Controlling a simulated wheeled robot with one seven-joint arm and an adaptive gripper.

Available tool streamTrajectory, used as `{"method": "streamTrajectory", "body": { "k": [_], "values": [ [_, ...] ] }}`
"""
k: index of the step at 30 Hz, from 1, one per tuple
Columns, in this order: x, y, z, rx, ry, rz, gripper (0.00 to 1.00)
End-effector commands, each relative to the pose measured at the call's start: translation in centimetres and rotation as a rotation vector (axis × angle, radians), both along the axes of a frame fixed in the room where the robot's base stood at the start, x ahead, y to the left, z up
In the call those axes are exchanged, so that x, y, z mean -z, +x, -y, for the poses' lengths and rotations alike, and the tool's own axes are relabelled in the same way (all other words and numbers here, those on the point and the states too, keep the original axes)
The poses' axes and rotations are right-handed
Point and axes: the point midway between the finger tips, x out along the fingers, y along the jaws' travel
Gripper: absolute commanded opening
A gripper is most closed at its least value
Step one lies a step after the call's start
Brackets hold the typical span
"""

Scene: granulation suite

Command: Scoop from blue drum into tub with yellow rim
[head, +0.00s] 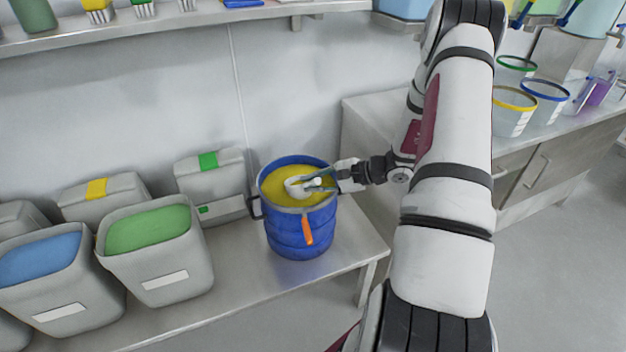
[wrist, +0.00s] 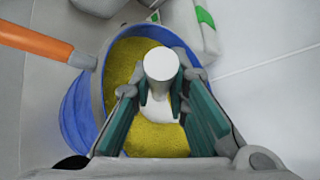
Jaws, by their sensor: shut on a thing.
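The blue drum (head: 300,238) stands open on the metal bench, filled with yellow powder (head: 280,178). My gripper (head: 318,184) reaches over the drum from the right and is shut on a white scoop (head: 297,187). In the wrist view my gripper (wrist: 155,95) has the scoop's round white handle end (wrist: 161,64) between its fingers. The scoop's white lower part lies over or in the powder; its load is hidden. The tub with yellow rim (head: 514,120) stands on the right counter and looks clear and empty.
Tubs with a green rim (head: 516,64) and a blue rim (head: 545,92) stand close to the yellow-rimmed one. Grey bins of green (head: 165,283) and blue material (head: 62,298) stand left of the drum. An orange lever (wrist: 35,42) juts from the drum.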

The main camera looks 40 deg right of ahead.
Motion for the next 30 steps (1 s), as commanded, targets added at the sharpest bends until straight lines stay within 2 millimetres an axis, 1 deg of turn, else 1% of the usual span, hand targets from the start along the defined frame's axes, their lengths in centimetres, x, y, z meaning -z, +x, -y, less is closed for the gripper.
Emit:
{"method": "streamTrajectory", "body": {
  "k": [3,20,30],
  "values": [
    [0.8,0.1,0.0,-0.001,0.003,-0.010,0.00],
    [4.1,1.4,0.3,-0.001,0.003,-0.015,0.00],
    [3.8,3.3,0.6,-0.002,0.002,-0.013,0.00]
  ]
}}
